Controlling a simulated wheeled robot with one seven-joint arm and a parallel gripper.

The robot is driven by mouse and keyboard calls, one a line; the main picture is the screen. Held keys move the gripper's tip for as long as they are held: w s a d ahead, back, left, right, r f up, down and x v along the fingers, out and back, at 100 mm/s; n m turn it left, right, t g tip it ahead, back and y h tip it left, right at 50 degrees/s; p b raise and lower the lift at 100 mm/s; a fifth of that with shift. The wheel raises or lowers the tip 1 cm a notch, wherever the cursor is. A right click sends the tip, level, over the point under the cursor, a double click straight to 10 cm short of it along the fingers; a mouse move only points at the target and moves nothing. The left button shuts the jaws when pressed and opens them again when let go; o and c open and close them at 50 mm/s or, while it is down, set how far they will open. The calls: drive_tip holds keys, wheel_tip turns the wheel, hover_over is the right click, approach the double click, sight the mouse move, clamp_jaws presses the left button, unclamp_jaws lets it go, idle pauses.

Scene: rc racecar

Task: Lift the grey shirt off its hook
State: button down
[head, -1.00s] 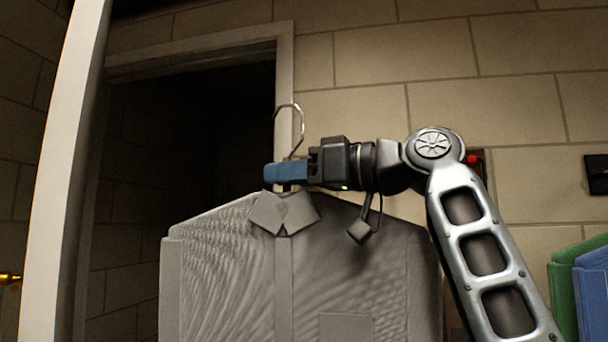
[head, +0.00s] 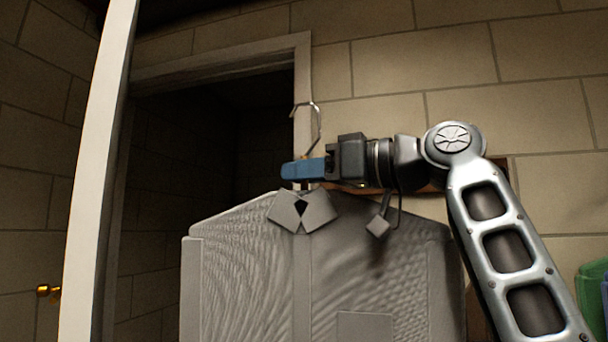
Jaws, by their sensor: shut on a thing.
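The grey shirt (head: 270,270) hangs on its hanger in the lower middle of the head view, collar at the top and lower part cut off by the frame. The hanger's metal hook (head: 319,125) rises above the collar, and its open curve shows in front of the door frame. My gripper (head: 298,171) comes in from the right, just above the collar. Its blue fingers are shut on the hanger at the base of the hook. The fingers hide the part they hold.
A dark doorway with a pale frame (head: 303,70) stands behind the shirt. A pale door edge (head: 97,170) and brass knob (head: 48,291) are at left. A wooden rail (head: 420,188) is partly behind my arm. Green clothing (head: 592,285) hangs at the right edge.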

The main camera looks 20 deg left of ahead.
drive_tip(key=shift+s, duration=0.15)
drive_tip(key=s+b, duration=0.2)
drive_tip(key=s, duration=0.6)
drive_tip(key=shift+s+b, duration=0.3)
drive_tip(key=shift+s, duration=0.05)
idle(0.9)
idle(0.5)
